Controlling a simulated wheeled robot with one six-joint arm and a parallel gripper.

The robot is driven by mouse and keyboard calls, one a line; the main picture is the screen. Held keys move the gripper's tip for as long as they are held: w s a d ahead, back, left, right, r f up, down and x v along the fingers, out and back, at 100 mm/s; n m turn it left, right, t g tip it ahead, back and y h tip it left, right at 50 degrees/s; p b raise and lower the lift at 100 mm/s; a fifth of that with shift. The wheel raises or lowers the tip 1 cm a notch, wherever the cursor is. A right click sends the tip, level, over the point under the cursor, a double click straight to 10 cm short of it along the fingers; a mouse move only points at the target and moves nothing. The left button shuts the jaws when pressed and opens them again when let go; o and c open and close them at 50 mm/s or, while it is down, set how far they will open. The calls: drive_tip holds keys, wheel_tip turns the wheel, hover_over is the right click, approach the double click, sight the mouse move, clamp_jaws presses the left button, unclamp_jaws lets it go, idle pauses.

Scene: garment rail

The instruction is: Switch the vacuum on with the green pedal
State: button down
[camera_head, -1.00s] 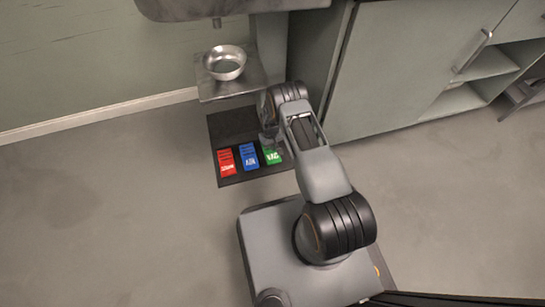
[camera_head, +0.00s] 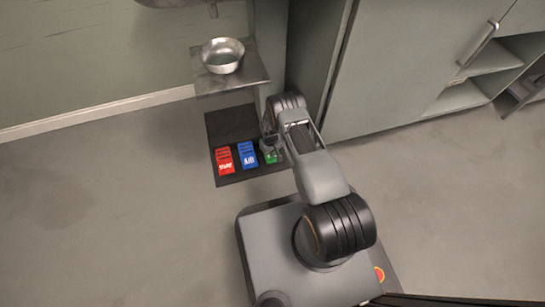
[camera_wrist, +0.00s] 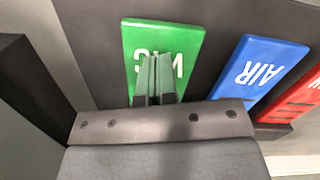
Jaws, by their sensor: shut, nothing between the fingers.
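The green pedal (camera_head: 272,157) is at the right end of a row of three pedals on a dark mat on the floor. In the wrist view the green pedal (camera_wrist: 190,42) has white letters, partly hidden behind my gripper (camera_wrist: 160,60). My gripper is shut and empty, with its fingertips over the middle of the green pedal. In the head view my gripper (camera_head: 270,142) is at the pedal's far edge, mostly hidden by my arm. I cannot tell whether the fingertips touch the pedal.
The blue pedal (camera_head: 247,155), marked AIR in the wrist view (camera_wrist: 262,66), sits beside the green one. The red pedal (camera_head: 224,160) is further left. A metal bowl (camera_head: 222,56) stands on a shelf (camera_head: 250,76) above the mat (camera_head: 231,122). A cabinet (camera_head: 390,70) stands to the right. Floor at left is clear.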

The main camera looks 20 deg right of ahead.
wheel_tip(320, 180, down, 2)
drive_tip(key=shift+w+a+r, duration=0.25)
drive_tip(key=shift+w+r, duration=0.05)
drive_tip(key=shift+w, duration=0.45)
drive_tip(key=shift+w+a+r, duration=0.2)
drive_tip(key=shift+w+r, duration=0.1)
drive_tip(key=shift+w, duration=0.4)
drive_tip(key=shift+w+a+r+p, duration=0.15)
drive_tip(key=shift+r+p, duration=0.75)
drive_tip(key=shift+r, duration=1)
drive_tip(key=shift+w+d+r+p, duration=0.15)
drive_tip(key=shift+r+p, duration=0.75)
drive_tip(key=shift+r, duration=1)
